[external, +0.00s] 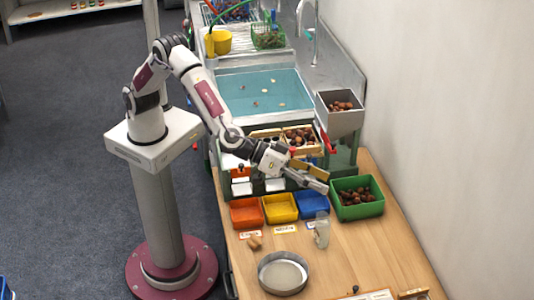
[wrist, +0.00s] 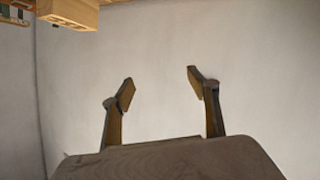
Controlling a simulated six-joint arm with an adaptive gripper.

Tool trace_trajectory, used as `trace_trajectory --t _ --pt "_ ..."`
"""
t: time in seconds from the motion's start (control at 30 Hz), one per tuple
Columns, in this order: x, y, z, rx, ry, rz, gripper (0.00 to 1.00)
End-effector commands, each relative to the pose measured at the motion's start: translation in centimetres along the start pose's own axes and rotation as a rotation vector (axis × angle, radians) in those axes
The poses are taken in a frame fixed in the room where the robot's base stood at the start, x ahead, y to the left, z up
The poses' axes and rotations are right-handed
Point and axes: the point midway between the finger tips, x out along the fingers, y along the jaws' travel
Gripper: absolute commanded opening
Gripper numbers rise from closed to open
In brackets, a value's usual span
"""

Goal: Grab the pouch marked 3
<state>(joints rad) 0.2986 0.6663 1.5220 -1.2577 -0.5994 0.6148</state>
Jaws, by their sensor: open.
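I cannot make out a pouch marked 3 in either view. The number labels in the external view are too small to read. My gripper (external: 324,180) is open and empty in the external view, held above the blue bin and beside the green crate. In the wrist view my gripper (wrist: 160,88) shows two fingers spread apart, with only a pale wall-like surface between them.
Orange (external: 247,214), yellow (external: 280,208) and blue (external: 313,205) bins stand in a row. A green crate (external: 358,213) holds chestnuts. A clear container (external: 321,231), small brown object (external: 254,243) and round metal pan (external: 283,290) sit on the wooden table (external: 375,260).

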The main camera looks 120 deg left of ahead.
Motion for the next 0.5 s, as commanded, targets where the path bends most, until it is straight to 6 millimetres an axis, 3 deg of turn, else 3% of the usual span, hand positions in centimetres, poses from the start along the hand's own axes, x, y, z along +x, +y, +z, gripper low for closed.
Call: trace_trajectory --t 0.2,0.5 --pt "2.6 -2.0 4.0 0.001 0.027 -0.120 0.60" --pt "4.7 -5.7 10.1 0.020 0.054 -0.304 0.60"
